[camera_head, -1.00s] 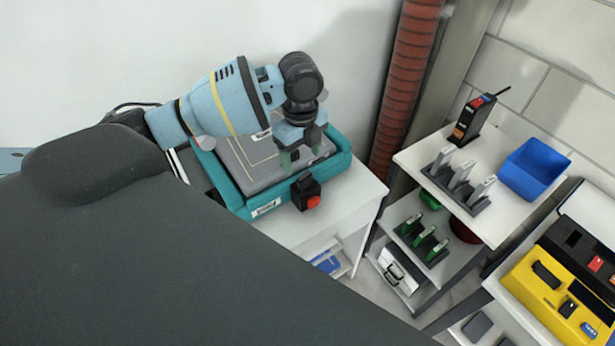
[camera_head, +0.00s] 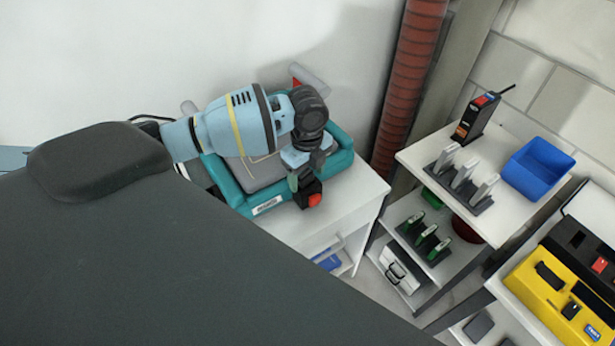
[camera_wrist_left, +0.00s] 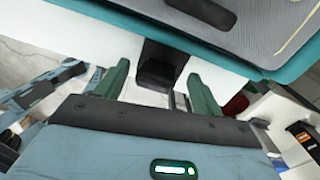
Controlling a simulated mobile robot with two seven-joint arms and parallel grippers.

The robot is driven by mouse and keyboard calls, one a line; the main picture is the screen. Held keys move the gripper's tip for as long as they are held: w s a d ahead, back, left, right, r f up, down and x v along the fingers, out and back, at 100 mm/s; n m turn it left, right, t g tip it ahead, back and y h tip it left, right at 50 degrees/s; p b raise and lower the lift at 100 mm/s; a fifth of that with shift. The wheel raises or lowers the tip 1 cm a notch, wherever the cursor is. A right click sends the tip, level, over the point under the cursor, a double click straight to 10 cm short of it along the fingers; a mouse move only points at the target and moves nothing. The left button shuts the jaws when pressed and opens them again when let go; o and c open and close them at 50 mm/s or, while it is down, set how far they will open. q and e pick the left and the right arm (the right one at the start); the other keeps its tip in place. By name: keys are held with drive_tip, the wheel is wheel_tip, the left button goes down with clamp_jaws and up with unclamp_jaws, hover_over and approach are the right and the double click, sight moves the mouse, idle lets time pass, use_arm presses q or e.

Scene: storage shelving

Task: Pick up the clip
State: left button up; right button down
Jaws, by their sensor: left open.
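No single thing can be told for certain as the clip. My left gripper (camera_head: 305,172) is open, with green fingers pointing down over the front right corner of the teal-rimmed case (camera_head: 228,188). A black block with a red button (camera_head: 313,200) is close to the fingers. In the left wrist view a dark block (camera_wrist_left: 160,68) lies between and beyond the open fingers (camera_wrist_left: 157,78); contact cannot be told. Several light grey upright pieces (camera_head: 463,175) stand in a dark rack on the right shelf. Green upright pieces (camera_head: 427,236) stand in a rack one level lower. My right gripper is out of view.
A blue bin (camera_head: 537,168) and a black device with an antenna (camera_head: 474,118) stand on the upper shelf. A yellow case (camera_head: 545,285) is at lower right. A red ribbed pipe (camera_head: 411,85) rises beside the white table (camera_head: 345,208).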

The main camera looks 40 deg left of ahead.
sight(308, 173)
use_arm(q)
drive_tip(key=c, duration=1.1)
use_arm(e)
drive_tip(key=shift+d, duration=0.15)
use_arm(q)
drive_tip(key=shift+r, duration=0.1)
